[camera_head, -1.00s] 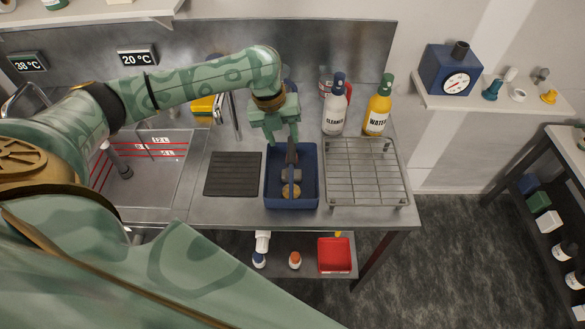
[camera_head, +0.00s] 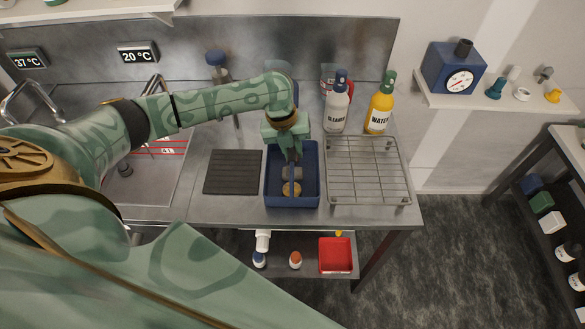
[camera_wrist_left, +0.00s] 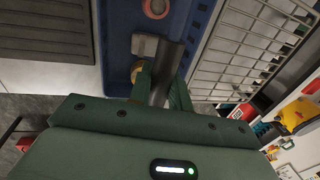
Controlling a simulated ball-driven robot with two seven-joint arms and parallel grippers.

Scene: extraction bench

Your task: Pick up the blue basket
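The blue basket (camera_head: 317,175) stands on the steel bench, between a dark ribbed mat and a wire rack. It also shows in the left wrist view (camera_wrist_left: 117,45). It holds a grey block (camera_wrist_left: 145,45) and a round tan piece (camera_head: 291,189); a pinkish ring (camera_wrist_left: 155,7) shows in the wrist view. My left gripper (camera_head: 291,155) points down over the basket's middle. In the wrist view its fingers (camera_wrist_left: 160,88) stand apart, one on each side of the dark handle bar (camera_wrist_left: 168,72). A firm grip is not visible. My right gripper is out of view.
The wire rack (camera_head: 365,170) is close on the right, the dark mat (camera_head: 233,172) on the left. A cleaner bottle (camera_head: 337,105) and a yellow water bottle (camera_head: 379,108) stand behind the rack. The sink (camera_head: 150,180) is further left. A red tray (camera_head: 335,255) sits on the lower shelf.

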